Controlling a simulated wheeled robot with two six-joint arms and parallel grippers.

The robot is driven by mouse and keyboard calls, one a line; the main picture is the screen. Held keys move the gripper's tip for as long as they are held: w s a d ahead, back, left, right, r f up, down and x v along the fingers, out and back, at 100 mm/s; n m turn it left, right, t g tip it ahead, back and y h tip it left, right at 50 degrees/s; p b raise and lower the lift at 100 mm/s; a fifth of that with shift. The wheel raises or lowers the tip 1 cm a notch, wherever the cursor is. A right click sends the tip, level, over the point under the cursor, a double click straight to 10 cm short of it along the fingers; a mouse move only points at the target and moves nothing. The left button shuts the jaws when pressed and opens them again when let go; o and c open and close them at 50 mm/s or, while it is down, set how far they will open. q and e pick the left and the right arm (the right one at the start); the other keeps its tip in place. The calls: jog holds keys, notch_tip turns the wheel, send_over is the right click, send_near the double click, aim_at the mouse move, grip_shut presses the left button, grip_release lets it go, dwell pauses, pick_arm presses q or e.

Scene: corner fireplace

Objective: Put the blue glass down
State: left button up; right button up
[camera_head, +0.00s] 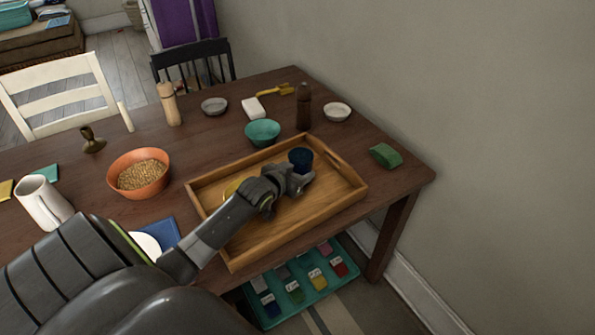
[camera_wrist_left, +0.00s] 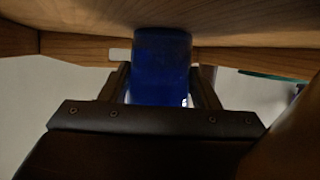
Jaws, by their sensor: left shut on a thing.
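The blue glass (camera_head: 301,158) is dark blue and shows at the tip of my left gripper (camera_head: 299,178), over the far right part of the wooden tray (camera_head: 328,204). In the left wrist view the blue glass (camera_wrist_left: 162,66) sits between the two fingers of my left gripper (camera_wrist_left: 164,88), which is shut on it. The glass's far end is close to the wooden surface in that view; I cannot tell whether it touches. My left arm hides part of the tray and most of a yellow item (camera_head: 234,187) in it. My right gripper is not in view.
A teal bowl (camera_head: 262,132) and a dark brown mill (camera_head: 303,107) stand just behind the tray. An orange bowl of grain (camera_head: 140,174) and a white mug (camera_head: 45,202) stand left. The tray's right end is mostly bare.

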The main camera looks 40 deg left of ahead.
pick_arm(q)
jog(key=o, duration=1.1)
jog(key=shift+f, duration=0.1)
jog(key=shift+s+r, duration=0.1)
jog(key=shift+r, duration=0.15)
jog(key=p+v, duration=0.1)
jog(key=v, duration=1)
jog(key=shift+s+r, duration=0.1)
jog(key=shift+s, duration=0.3)
